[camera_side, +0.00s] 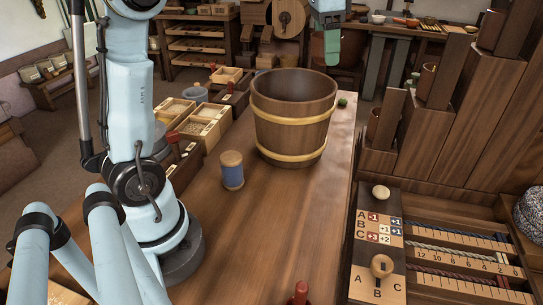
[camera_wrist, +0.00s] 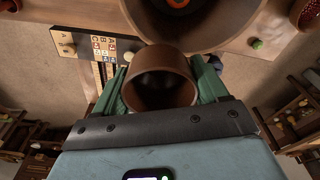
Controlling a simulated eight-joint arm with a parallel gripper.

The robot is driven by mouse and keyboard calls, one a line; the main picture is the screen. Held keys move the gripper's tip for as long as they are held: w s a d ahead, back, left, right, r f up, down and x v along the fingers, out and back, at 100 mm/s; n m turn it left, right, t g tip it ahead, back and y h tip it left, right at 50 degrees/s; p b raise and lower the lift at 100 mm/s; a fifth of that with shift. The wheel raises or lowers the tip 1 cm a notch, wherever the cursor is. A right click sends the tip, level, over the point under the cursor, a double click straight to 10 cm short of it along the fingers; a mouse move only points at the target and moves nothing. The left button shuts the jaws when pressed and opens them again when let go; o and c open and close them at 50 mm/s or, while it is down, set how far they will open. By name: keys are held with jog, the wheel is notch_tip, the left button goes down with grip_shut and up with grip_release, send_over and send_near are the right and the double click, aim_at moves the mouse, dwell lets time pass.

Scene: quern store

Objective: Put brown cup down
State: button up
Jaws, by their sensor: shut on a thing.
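The brown cup (camera_wrist: 160,78) sits between the green fingers of my gripper (camera_wrist: 162,88) in the wrist view, with its open mouth facing the camera. My gripper is shut on it. In the side view my gripper (camera_side: 332,48) is at the top, above and beyond the wooden bucket; I cannot make out the held cup there. The bucket (camera_side: 293,115) is wide, with two light hoops, and stands upright on the wooden table (camera_side: 255,215). Its rim also shows at the top of the wrist view (camera_wrist: 220,42), just beyond the cup, with something orange inside.
A spool with blue winding (camera_side: 232,172) stands left of the bucket. A small green ball (camera_side: 342,102) lies right of it. Open wooden boxes (camera_side: 200,122) line the left edge. A game board (camera_side: 378,235) and stepped wooden blocks (camera_side: 425,125) stand right.

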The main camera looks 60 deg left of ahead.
jog(key=s+d+r+m, duration=0.15)
jog(key=s+d, duration=0.25)
jog(key=d, duration=0.4)
jog(key=s+d+m, duration=0.2)
jog(key=s+d, duration=0.1)
jog(key=d, duration=0.4)
jog(key=s+d+f+m, duration=0.2)
jog(key=s+d+m, duration=0.15)
jog(key=s, duration=0.45)
jog(key=s+d+f+m+g, duration=0.15)
jog(key=s+d, duration=0.25)
jog(key=s, duration=0.5)
jog(key=s+d+f+m+t, duration=0.1)
jog(key=s+d+f+m, duration=0.25)
jog(key=s, duration=0.45)
send_over(281, 258)
jog(key=shift+n+g+h, duration=0.25)
jog(key=shift+n+h, duration=0.05)
jog(key=shift+h, duration=0.1)
jog(key=f, duration=1.7)
jog(key=shift+a+f, duration=0.2)
jog(key=shift+f, duration=2.15)
jog(key=shift+f, duration=0.15)
jog(key=o, duration=1.1)
